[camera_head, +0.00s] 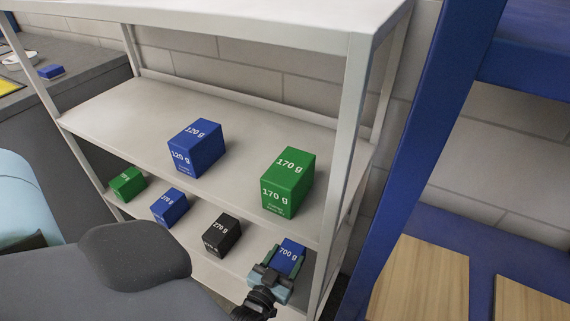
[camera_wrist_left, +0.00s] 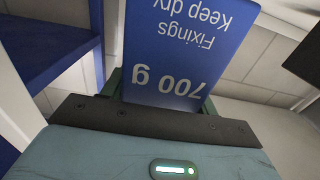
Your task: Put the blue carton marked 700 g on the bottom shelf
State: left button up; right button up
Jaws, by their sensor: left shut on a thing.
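The blue carton marked 700 g (camera_head: 291,253) is at the right end of the lower shelf (camera_head: 195,248), near the right front post. My left gripper (camera_head: 278,270) is shut on it from the front. In the left wrist view the carton (camera_wrist_left: 185,50) fills the space beyond the gripper's edge, with its "700 g" and "Fixings Keep dry" print upside down. I cannot tell whether its base touches the shelf. My right gripper is not in view.
On the lower shelf stand a green carton (camera_head: 127,184), a blue carton (camera_head: 169,207) and a black 270 g carton (camera_head: 221,236). The shelf above holds a blue 120 g carton (camera_head: 196,148) and a green 170 g carton (camera_head: 288,182). A blue frame post (camera_head: 425,150) stands to the right.

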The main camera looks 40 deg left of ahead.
pick_arm(q)
jog(key=shift+f+b, duration=0.6)
jog(key=shift+f, duration=1.05)
jog(key=shift+f, duration=0.15)
jog(key=o, duration=1.4)
jog(key=shift+o, duration=0.6)
